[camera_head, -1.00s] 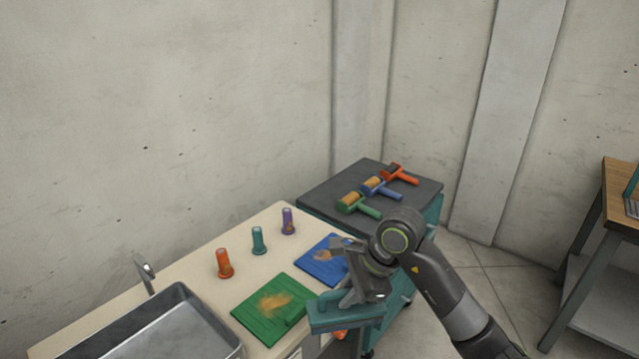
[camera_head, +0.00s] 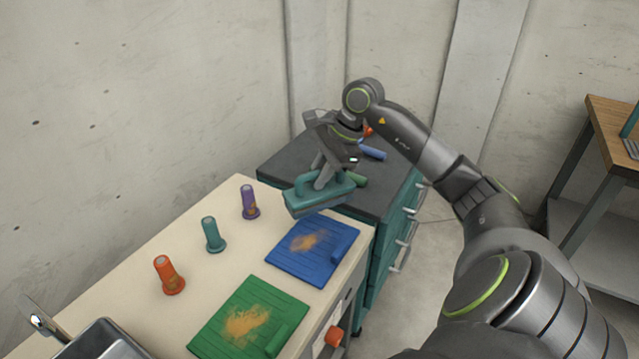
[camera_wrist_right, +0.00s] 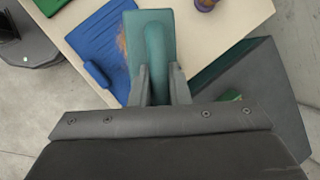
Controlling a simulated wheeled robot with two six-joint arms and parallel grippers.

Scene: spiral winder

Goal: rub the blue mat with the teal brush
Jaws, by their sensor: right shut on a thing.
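The teal brush (camera_head: 318,197) is held by its handle in my right gripper (camera_head: 322,178), which is shut on it. The brush hangs above the far edge of the blue mat (camera_head: 294,263) and looks apart from it, though the gap is hard to judge. The blue mat lies flat on the cream table and has an orange-brown smear and a raised blue bar. In the right wrist view the brush (camera_wrist_right: 139,28) shows between the fingers, overlapping the right side of the blue mat (camera_wrist_right: 92,42). My left gripper does not show.
A green mat (camera_head: 230,335) with a smear lies nearer on the cream table. Orange (camera_head: 168,275), teal (camera_head: 212,236) and purple (camera_head: 249,203) upright pieces stand along the left. A metal sink (camera_head: 98,342) is at lower left. A dark-topped cabinet (camera_head: 275,165) holds rollers behind.

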